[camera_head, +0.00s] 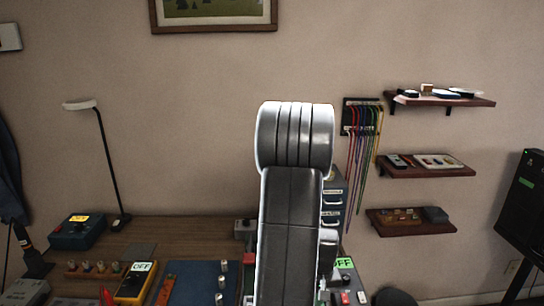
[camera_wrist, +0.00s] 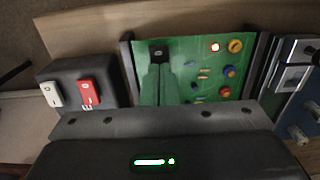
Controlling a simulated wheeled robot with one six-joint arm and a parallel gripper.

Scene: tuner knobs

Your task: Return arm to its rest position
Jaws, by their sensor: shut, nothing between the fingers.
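My arm (camera_head: 290,200) stands upright in the middle of the head view, its rounded joint at the top. My gripper is hidden behind it there. In the wrist view my gripper (camera_wrist: 159,54) shows at the centre, its slim fingers shut with nothing between them. It appears in front of a green circuit board (camera_wrist: 199,75) with a lit red lamp and small coloured knobs. I cannot tell whether it touches the board.
A dark box with a white and a red switch (camera_wrist: 91,92) is left of the board. The wooden desk (camera_head: 190,228) holds a lamp (camera_head: 102,150), a blue box (camera_head: 76,234) and a yellow meter (camera_head: 134,285). Shelves (camera_head: 427,168) and hanging cables (camera_head: 362,150) are on the right wall.

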